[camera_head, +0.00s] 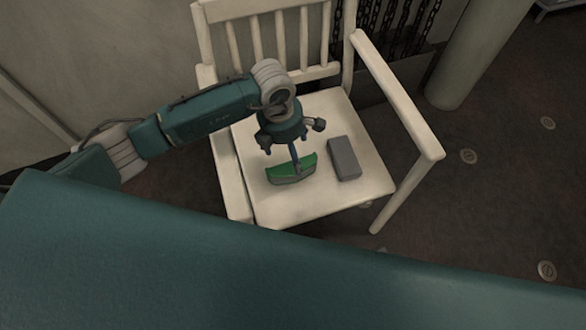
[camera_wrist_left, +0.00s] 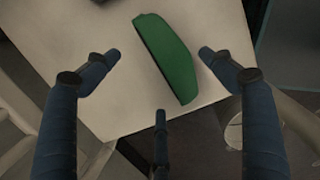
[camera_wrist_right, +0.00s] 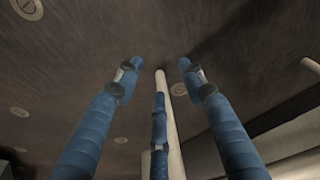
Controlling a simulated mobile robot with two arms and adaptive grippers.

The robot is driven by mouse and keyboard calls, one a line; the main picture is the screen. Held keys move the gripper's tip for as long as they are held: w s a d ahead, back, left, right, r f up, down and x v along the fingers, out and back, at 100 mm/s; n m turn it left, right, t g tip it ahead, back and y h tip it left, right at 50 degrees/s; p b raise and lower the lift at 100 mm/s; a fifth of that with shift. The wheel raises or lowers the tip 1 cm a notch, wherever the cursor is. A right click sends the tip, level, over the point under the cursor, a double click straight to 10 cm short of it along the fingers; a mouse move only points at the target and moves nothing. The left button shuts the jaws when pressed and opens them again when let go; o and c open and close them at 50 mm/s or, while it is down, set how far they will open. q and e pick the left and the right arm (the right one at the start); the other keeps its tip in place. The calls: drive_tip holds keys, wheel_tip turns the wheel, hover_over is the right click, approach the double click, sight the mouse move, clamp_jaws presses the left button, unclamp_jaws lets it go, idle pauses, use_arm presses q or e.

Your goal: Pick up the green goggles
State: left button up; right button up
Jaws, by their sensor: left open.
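The green goggles (camera_head: 290,170) lie on the seat of a white wooden chair, near its front left part. They also show in the left wrist view (camera_wrist_left: 170,58), slanted between the spread fingers. My left gripper (camera_head: 294,156) is above the goggles, pointing down, and partly covers them in the head view. Its fingers are open and hold nothing. In the right wrist view my right gripper (camera_wrist_right: 160,75) has its fingers spread with nothing between them, over the dark floor.
A grey box (camera_head: 344,158) lies on the seat just right of the goggles. The chair (camera_head: 305,205) has a slatted back and an armrest (camera_head: 400,95) on the right. A pale pillar (camera_head: 475,55) and hanging chains (camera_head: 405,30) are behind. Open floor lies to the right.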

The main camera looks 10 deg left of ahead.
sight(291, 162)
use_arm(q)
drive_tip(key=f, duration=0.5)
drive_tip(key=shift+s+d+b, duration=0.3)
drive_tip(key=shift+b, duration=0.1)
drive_tip(key=shift+f, duration=0.35)
use_arm(e)
drive_tip(key=r, duration=0.1)
drive_tip(key=w+r, duration=0.1)
drive_tip(key=shift+r, duration=0.4)
use_arm(q)
drive_tip(key=shift+c, duration=0.3)
drive_tip(key=c, duration=1.2)
